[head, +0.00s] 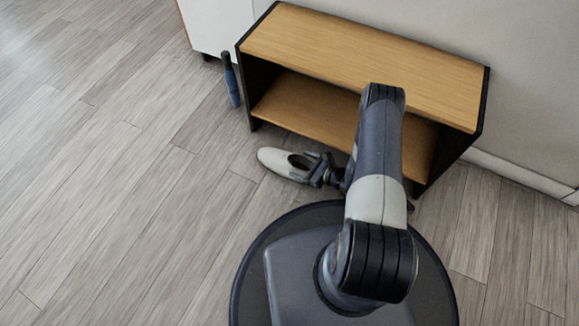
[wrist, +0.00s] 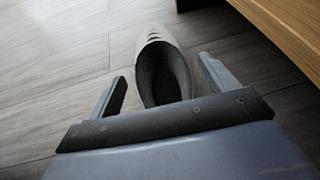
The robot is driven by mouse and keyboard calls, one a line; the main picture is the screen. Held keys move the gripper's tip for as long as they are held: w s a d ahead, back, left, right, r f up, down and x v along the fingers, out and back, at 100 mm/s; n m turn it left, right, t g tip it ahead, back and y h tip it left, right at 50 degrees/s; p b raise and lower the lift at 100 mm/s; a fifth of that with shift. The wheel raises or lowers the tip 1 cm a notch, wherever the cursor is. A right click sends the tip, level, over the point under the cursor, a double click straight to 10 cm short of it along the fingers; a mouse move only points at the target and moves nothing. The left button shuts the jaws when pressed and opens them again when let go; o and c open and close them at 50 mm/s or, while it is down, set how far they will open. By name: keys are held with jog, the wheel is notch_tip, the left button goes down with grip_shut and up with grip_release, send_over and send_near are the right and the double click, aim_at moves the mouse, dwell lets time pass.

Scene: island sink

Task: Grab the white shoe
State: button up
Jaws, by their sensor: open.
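The white shoe (head: 271,157) lies on the wooden floor in front of the shelf, its toe pointing left in the head view. In the wrist view the shoe (wrist: 152,38) points away from me, with its dark opening nearest. My gripper (head: 308,172) is at the shoe's heel end and hides part of it. In the wrist view my gripper (wrist: 162,78) is open, with one finger on each side of the shoe's opening. There seems to be a gap at the left finger; contact at the right one is hard to tell.
A low wooden shelf (head: 372,52) with black sides stands close behind the shoe; its edge also shows in the wrist view (wrist: 282,30). A white cabinet (head: 217,24) is behind. The floor to the left is clear.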

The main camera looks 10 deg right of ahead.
jog(key=shift+w+a, duration=0.1)
jog(key=shift+w, duration=0.05)
jog(key=shift+c, duration=0.5)
jog(key=c, duration=1.5)
